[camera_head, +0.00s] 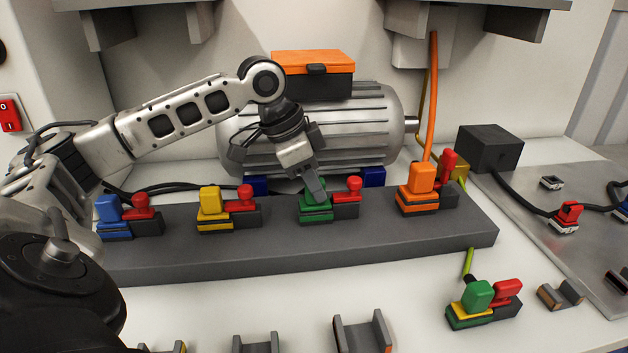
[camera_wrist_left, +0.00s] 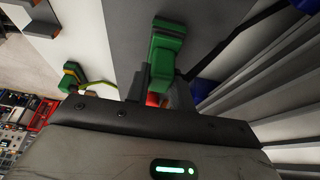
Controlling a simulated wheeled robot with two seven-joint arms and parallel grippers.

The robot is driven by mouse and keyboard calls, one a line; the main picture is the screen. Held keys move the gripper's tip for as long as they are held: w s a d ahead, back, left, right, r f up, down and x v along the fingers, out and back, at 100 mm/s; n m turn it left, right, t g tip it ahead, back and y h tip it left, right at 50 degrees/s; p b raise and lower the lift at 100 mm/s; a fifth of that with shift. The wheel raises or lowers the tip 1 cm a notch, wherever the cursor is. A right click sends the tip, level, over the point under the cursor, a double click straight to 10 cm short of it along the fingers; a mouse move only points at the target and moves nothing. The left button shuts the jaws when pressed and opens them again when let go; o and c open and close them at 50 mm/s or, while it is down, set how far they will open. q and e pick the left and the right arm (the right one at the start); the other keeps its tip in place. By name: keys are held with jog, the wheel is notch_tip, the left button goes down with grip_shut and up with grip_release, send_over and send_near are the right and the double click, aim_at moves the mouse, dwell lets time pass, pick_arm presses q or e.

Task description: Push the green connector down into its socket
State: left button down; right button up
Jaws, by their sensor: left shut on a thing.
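The green connector (camera_head: 315,210) is at its place on the dark grey bar, third from the left, beside a red lever (camera_head: 353,186). My left gripper (camera_head: 317,190) reaches down from above with its fingers at the top of this connector and is shut on it. The fingers hide part of its top. In the left wrist view the green connector (camera_wrist_left: 167,48) extends beyond the fingers, with a bit of red showing between them. I cannot tell how deep it sits in its socket. My right gripper is not in view.
The bar (camera_head: 270,255) also carries blue (camera_head: 107,210), yellow (camera_head: 210,206) and orange (camera_head: 420,180) connectors with red levers. A grey motor (camera_head: 370,120) stands close behind. Another green-and-yellow connector (camera_head: 476,300) lies at the front right, near empty dark holders (camera_head: 365,335).

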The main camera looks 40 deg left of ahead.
pick_arm(q)
jog(key=shift+f, duration=0.15)
jog(key=c, duration=1.1)
grip_release()
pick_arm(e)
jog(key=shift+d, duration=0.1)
pick_arm(q)
jog(key=p+v, duration=0.2)
jog(key=v, duration=0.5)
jog(key=w+p+v, duration=0.1)
jog(key=p+v, duration=0.2)
jog(key=v, duration=0.3)
jog(key=d+p+v, duration=0.1)
jog(key=p+v, duration=0.1)
jog(key=v, duration=0.5)
jog(key=shift+w+r+p, duration=0.1)
jog(key=shift+r+p, duration=0.2)
jog(key=shift+r, duration=0.35)
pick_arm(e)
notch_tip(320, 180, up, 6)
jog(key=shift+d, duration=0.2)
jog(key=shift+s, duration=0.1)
